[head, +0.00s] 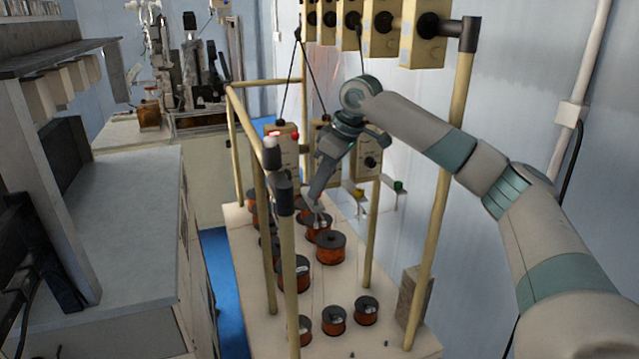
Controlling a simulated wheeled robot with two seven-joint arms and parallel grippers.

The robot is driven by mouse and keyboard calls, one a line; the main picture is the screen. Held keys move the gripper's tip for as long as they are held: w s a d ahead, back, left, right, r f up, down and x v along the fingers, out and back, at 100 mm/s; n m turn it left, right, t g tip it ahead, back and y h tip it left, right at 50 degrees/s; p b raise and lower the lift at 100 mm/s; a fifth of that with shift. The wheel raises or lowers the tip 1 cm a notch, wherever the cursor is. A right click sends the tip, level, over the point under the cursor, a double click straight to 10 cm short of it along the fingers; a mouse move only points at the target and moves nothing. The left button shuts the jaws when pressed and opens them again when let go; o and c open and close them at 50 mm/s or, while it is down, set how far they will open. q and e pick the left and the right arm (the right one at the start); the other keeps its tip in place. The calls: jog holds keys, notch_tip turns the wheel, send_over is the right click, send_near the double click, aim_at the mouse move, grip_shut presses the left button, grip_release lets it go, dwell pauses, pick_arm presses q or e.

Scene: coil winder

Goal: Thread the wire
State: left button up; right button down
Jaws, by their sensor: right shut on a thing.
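My right gripper (317,208) reaches down from the right over the spool board (385,338). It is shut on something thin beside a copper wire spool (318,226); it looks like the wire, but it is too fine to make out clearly. Another larger copper spool (330,248) stands just in front of it. Control boxes with dials (368,165) hang behind the gripper. Guide pulleys in yellowish blocks (383,25) line the top rail. My left gripper is not in view.
Yellow posts (288,265) and a side rail (247,120) frame the board. A front right post (440,190) stands near my right arm. Several more spools (334,320) stand in front. A grey worktop (120,215) lies at left.

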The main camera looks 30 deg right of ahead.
jog(key=shift+f, duration=0.5)
dwell(1.8)
jog(key=shift+r, duration=0.5)
jog(key=shift+f, duration=0.5)
dwell(0.5)
jog(key=c, duration=1.5)
grip_release()
jog(key=shift+c, duration=0.2)
jog(key=shift+s+d+r+b, duration=0.1)
jog(key=shift+s+r+b, duration=0.05)
jog(key=shift+r+b, duration=0.25)
jog(key=b+v, duration=0.4)
jog(key=v, duration=1.2)
jog(key=shift+s+r, duration=0.15)
jog(key=shift+r, duration=0.15)
